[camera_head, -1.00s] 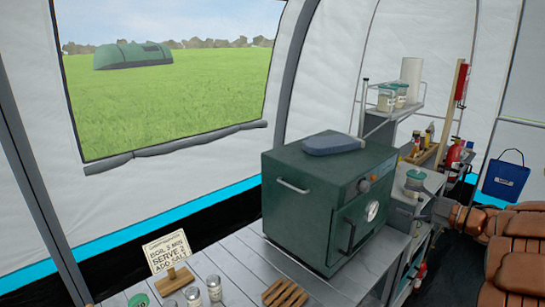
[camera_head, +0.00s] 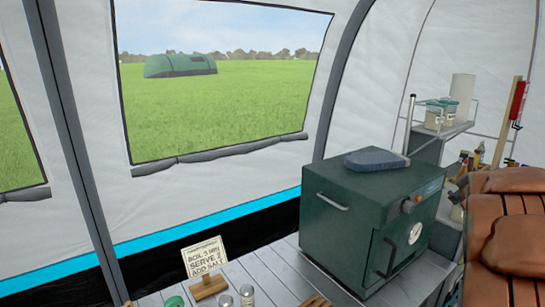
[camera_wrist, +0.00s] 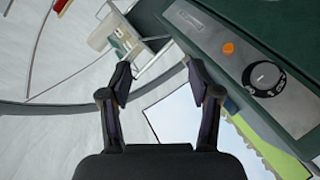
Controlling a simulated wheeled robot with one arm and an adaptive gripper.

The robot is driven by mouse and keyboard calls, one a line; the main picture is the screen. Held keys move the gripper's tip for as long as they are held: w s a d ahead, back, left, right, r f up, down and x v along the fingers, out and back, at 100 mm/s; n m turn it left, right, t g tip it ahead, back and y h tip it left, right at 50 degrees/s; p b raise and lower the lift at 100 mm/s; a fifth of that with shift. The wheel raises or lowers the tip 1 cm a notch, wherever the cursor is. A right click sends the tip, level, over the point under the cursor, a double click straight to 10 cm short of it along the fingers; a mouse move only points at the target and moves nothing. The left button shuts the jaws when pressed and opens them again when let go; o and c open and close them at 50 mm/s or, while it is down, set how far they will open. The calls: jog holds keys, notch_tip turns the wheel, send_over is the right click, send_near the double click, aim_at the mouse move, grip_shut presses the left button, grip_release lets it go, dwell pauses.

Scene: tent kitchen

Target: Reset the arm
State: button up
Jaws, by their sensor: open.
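My gripper (camera_wrist: 160,77) is in the wrist view, with its two dark fingers apart and nothing between them. Beside it on the right is the control face of the green oven box (camera_wrist: 265,72), with an orange button and a black dial. The green oven box (camera_head: 350,215) stands on the grey slatted table.
A blue-grey pad (camera_head: 376,161) lies on the oven box. A sign (camera_head: 205,257) on a wooden stand and small jars (camera_head: 247,294) stand at the front of the table (camera_head: 270,268). A shelf (camera_head: 440,128) with jars stands behind at the right.

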jog(key=s+a+f+m+g+y, duration=0.1)
jog(key=s+a+f+g, duration=0.4)
jog(key=s+a, duration=0.7)
jog(key=s+a+f+m+g+y, duration=0.1)
jog(key=s+a+f+g+y, duration=0.3)
jog(key=s+a+f, duration=0.3)
jog(key=s+a+f+m+g+y, duration=0.2)
jog(key=s+a+f+g, duration=0.3)
jog(key=s+a, duration=1.2)
jog(key=s+f, duration=0.2)
jog(key=s, duration=0.2)
jog(key=shift+s+a+g, duration=0.3)
jog(key=shift+s, duration=0.1)
